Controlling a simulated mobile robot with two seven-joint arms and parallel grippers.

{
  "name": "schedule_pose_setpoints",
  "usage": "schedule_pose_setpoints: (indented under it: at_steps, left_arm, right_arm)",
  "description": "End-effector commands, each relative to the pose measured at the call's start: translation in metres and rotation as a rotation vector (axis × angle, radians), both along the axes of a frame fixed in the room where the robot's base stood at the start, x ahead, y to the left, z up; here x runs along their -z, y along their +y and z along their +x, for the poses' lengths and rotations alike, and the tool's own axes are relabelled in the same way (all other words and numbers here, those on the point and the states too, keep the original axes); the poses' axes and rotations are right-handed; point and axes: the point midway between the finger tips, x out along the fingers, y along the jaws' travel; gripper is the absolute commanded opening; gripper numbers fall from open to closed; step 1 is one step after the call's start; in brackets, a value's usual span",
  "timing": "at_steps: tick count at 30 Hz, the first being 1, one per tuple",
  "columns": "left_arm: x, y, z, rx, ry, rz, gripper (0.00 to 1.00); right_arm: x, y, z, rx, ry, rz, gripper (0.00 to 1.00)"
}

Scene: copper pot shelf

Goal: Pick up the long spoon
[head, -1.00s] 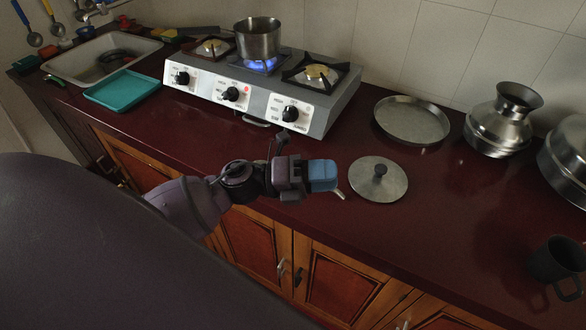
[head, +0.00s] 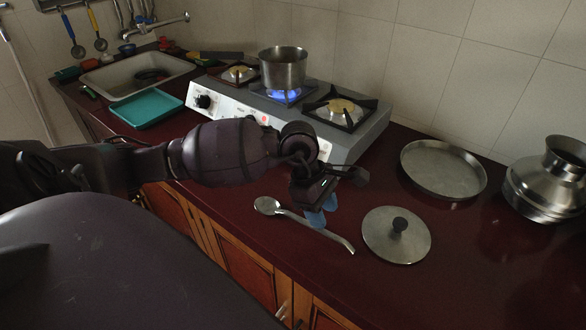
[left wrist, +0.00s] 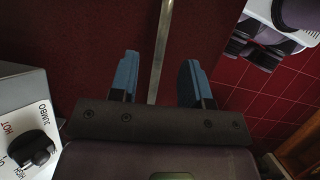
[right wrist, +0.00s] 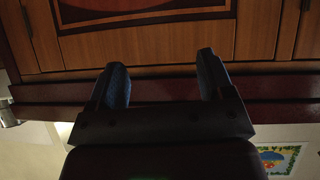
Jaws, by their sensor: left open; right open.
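The long spoon (head: 325,233) is a steel spoon lying on the dark red counter in the head view. Its bowl is at the left and its bent handle end points toward the pot lid. My left gripper (head: 320,212) is just above the middle of the handle, pointing down, and partly hides it. In the left wrist view the spoon handle (left wrist: 160,55) runs between the two blue fingertips of the open left gripper (left wrist: 158,80), with space on both sides. My right gripper (right wrist: 163,85) is open and empty in the right wrist view, facing wooden cabinet fronts.
A round lid (head: 396,240) with a black knob lies right of the spoon. Behind are a flat pan (head: 444,168) and a metal pot (head: 550,180). The stove (head: 345,140) has a lit burner under a pot (head: 284,68). A teal tray (head: 146,108) is at the left.

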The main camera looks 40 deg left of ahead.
Motion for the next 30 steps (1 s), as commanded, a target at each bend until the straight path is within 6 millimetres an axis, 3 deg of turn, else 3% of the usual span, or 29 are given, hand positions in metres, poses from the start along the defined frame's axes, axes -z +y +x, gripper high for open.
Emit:
schedule_pose_setpoints:
  at_steps: [8,19,28,30]
  left_arm:
    - [0.018,-0.008,0.000,-0.001,0.001,-0.002,0.44]
    - [0.057,-0.028,0.001,-0.001,0.002,-0.003,0.44]
    - [0.060,-0.030,0.001,-0.001,0.001,-0.002,0.44]
    - [0.060,-0.030,0.001,-0.001,0.001,-0.002,0.34]
  right_arm:
    - [0.000,0.000,0.001,-0.001,-0.002,-0.001,0.74]
    - [-0.002,0.000,0.007,-0.004,-0.012,-0.001,0.74]
    - [-0.002,0.000,0.006,-0.004,-0.010,-0.002,0.74]
    - [-0.001,0.000,0.004,-0.003,-0.007,-0.002,0.74]
